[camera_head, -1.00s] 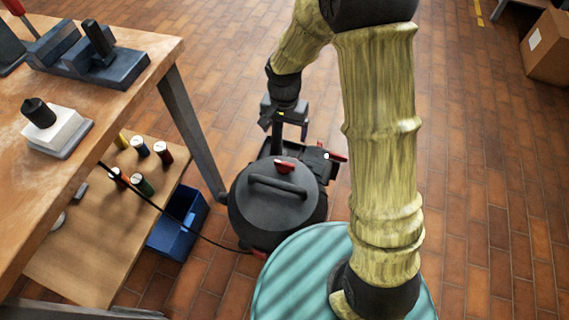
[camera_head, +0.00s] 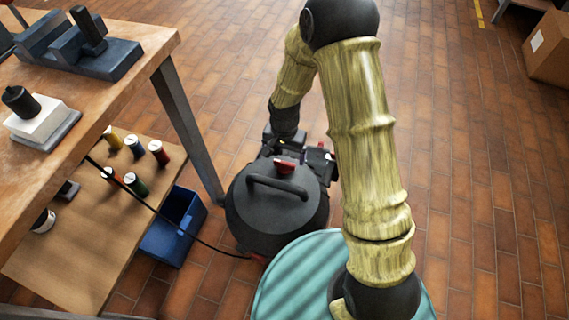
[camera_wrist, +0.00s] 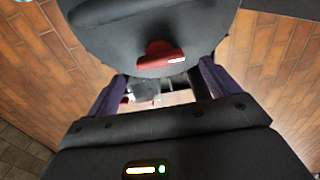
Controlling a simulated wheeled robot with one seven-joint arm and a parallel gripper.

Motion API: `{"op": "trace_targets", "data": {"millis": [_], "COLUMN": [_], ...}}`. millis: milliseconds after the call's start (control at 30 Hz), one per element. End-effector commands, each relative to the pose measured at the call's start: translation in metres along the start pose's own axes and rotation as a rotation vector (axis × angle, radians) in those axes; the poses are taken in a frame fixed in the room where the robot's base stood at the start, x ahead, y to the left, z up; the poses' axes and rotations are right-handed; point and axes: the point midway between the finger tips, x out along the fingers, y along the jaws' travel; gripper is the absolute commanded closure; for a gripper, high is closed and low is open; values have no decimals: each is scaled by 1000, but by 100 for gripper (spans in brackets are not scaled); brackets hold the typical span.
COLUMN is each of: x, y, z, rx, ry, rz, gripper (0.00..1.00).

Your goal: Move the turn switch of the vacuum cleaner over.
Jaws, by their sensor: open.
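The vacuum cleaner (camera_head: 262,215) is a dark round canister with a black handle on its lid, standing on the tiled floor. Its red turn switch (camera_head: 285,168) sits on top, behind the handle. In the wrist view the red switch (camera_wrist: 160,56) shows with a pale mark on its right end, on the dark body. My gripper (camera_wrist: 160,84) has its two purple-sided fingers apart, with nothing gripped. The switch lies beyond the fingertips in that picture, roughly centred between them; contact cannot be made out. In the head view my gripper is at the vacuum's far side, mostly hidden.
A wooden workbench (camera_head: 110,75) with a lower shelf (camera_head: 85,235) holding several spools stands at left. A blue bin (camera_head: 175,228) is beside the vacuum. A black cord (camera_head: 190,234) runs from the shelf to the vacuum. A cardboard box (camera_head: 550,48) is far right; floor between is clear.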

Motion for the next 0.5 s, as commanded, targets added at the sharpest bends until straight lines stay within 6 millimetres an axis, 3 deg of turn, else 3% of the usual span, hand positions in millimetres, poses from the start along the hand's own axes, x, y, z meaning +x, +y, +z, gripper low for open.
{"op": "trace_targets", "data": {"millis": [33,200,500], "x": [13,37,45], "y": [0,0,0], "z": [0,0,0], "rx": [-1,0,1], "ry": [-2,0,0], "rz": [1,0,0], "gripper": [13,13,13]}}
